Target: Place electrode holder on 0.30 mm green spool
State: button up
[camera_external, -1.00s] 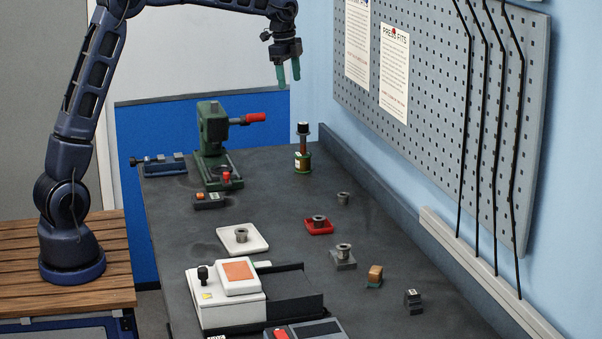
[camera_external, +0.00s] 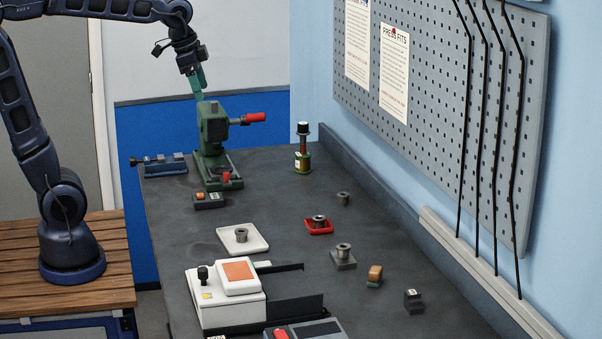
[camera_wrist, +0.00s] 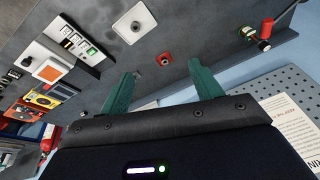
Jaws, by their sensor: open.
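The green spool (camera_external: 303,166) stands upright on the dark bench near its far end, with copper-coloured winding. A slim dark post with a wider black and white top, seemingly the electrode holder (camera_external: 303,131), stands upright above the spool in line with it. They seem to touch; the exact seating is too small to tell. My gripper (camera_external: 199,96) hangs in the air above the green press, well left of the spool. Its teal fingers are apart and empty in the wrist view (camera_wrist: 165,82).
The green press (camera_external: 213,135) with a red handle stands left of the spool. A white tray (camera_external: 262,245), a red tray (camera_external: 310,228) and a grey block (camera_external: 343,264) each carry a grey flanged part. A white device (camera_external: 228,305) is in front. The pegboard (camera_external: 440,110) bounds the right.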

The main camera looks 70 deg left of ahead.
jog(key=s+d+f+n, duration=0.1)
jog(key=s+d+f, duration=0.1)
jog(key=s+f, duration=0.2)
jog(key=s+d+f+n+t, duration=0.1)
jog(key=s+d+f+n, duration=0.1)
jog(key=s, duration=0.9)
jog(key=shift+s+d+f, duration=0.2)
jog(key=shift+s+f, duration=0.1)
jog(key=shift+f, duration=0.55)
